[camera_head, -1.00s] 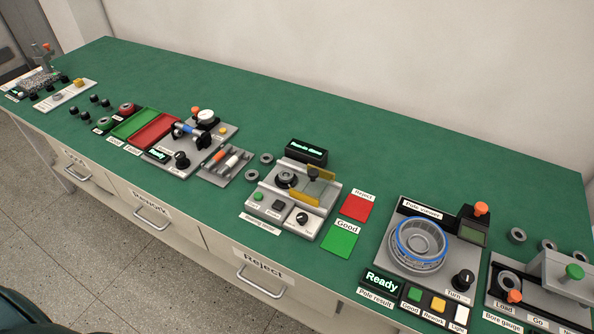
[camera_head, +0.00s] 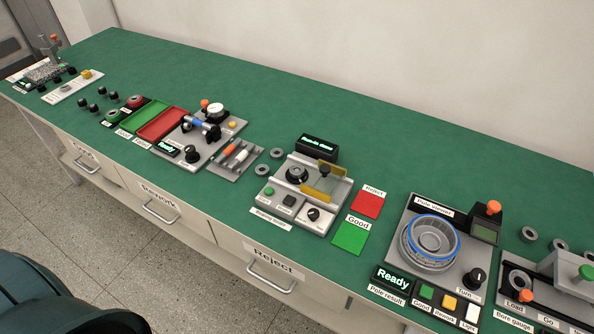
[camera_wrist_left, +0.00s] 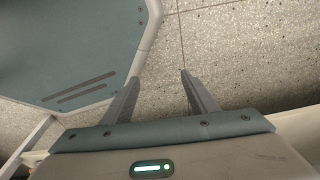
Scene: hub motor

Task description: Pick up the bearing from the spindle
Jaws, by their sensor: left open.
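The bearing tester (camera_head: 278,207) is a grey station near the middle of the green bench. A dark ring, which looks like the bearing (camera_head: 297,173), sits on its spindle at the left of the station; the spindle itself is hidden under it. A yellow guard (camera_head: 326,183) stands just right of the bearing. My left gripper (camera_wrist_left: 157,75) shows in the left wrist view with its two fingers apart and nothing between them. It hangs over the speckled floor, away from the bench top. My right gripper is in neither view.
Two loose rings (camera_head: 268,161) lie left of the tester. A red Reject pad (camera_head: 369,204) and a green Good pad (camera_head: 350,236) lie to its right. A pole viewer (camera_head: 413,273) stands further right. The bench behind the tester is clear.

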